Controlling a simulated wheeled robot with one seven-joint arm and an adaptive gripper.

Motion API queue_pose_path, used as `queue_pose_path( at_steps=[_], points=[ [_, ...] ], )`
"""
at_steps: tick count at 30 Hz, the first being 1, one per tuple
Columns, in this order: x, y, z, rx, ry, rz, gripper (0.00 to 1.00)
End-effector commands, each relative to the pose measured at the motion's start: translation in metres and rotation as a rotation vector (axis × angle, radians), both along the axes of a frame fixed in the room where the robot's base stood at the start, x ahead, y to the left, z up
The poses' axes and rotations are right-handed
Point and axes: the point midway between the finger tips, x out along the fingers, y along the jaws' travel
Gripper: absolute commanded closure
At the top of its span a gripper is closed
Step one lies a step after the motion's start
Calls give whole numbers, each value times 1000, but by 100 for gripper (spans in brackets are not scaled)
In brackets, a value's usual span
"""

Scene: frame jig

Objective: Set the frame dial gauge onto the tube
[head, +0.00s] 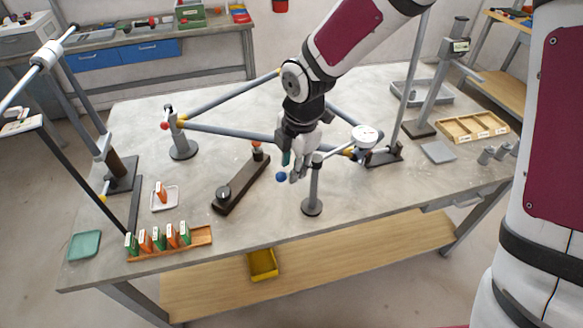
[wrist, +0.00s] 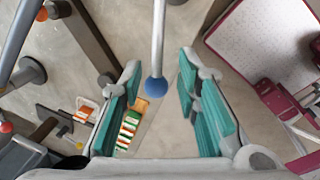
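A round white dial gauge (head: 366,137) shows right of my gripper in the head view, beside the right end of the bicycle frame. A thin grey rod with a blue ball tip (head: 281,176) is near my fingers; in the wrist view the blue ball (wrist: 156,86) hangs between the teal pads. I cannot tell whether the rod belongs to the gauge. My gripper (head: 292,170) is open, with a gap on both sides of the rod in the wrist view (wrist: 160,75). The frame's grey-blue tubes (head: 228,132) are held above the table; my wrist hides part of them.
A short post stand (head: 312,205) stands just below my gripper. A dark bar fixture (head: 240,188) lies to its left. A rack of green and orange tags (head: 205,238) is at the front left. A wooden tray (head: 473,127) and tall stand (head: 425,126) are at right. The front middle is clear.

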Motion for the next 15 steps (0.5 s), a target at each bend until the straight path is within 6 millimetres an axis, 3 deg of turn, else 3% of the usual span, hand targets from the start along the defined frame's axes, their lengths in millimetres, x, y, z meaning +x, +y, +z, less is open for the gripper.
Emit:
queue_pose_path(
  at_steps=[9,15],
  points=[
    [-8,-7,65,-1,-5,-3,70],
    [-12,-9,91,0,-3,-1,70]
  ],
)
